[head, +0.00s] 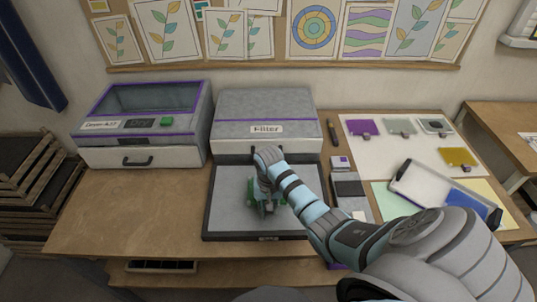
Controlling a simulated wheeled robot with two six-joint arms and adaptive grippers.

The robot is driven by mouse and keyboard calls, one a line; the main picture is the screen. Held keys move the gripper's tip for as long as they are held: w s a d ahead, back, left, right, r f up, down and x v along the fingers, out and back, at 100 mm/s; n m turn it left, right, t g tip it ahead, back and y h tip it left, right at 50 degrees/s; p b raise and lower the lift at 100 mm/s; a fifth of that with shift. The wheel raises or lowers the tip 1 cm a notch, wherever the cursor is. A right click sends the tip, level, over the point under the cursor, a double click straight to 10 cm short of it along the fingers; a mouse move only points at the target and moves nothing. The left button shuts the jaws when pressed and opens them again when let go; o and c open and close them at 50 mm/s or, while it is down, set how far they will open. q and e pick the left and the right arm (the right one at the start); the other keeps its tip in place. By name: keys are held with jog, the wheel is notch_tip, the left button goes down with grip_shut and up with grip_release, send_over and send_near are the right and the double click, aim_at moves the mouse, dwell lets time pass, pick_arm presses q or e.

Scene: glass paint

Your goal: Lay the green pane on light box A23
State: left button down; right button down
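A flat light box (225,221) with a grey top and dark frame lies at the table's front middle. The small label on its front edge is too small to read. My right gripper (266,207) points down over the middle of its top. Green pieces, apparently the green pane (251,193), show beside and around the fingertips, mostly hidden by the gripper. I cannot tell whether the fingers are shut on it, or whether it touches the surface. My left gripper is not in view.
A grey box labelled Filter (266,104) stands right behind the light box. A purple-edged machine (146,120) stands at left. Purple (363,127), pale and yellow (459,157) panes lie on a white sheet at right, beside a framed tray (430,186). The table's front left is clear.

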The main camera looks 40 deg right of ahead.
jog(key=shift+w, duration=0.1)
jog(key=shift+a+f, duration=0.1)
jog(key=shift+f, duration=0.15)
dwell(0.3)
jog(key=shift+f, duration=0.3)
dwell(1.0)
jog(key=c, duration=1.3)
grip_release()
jog(key=shift+c, duration=0.2)
notch_tip(320, 180, up, 8)
jog(key=shift+f, duration=0.2)
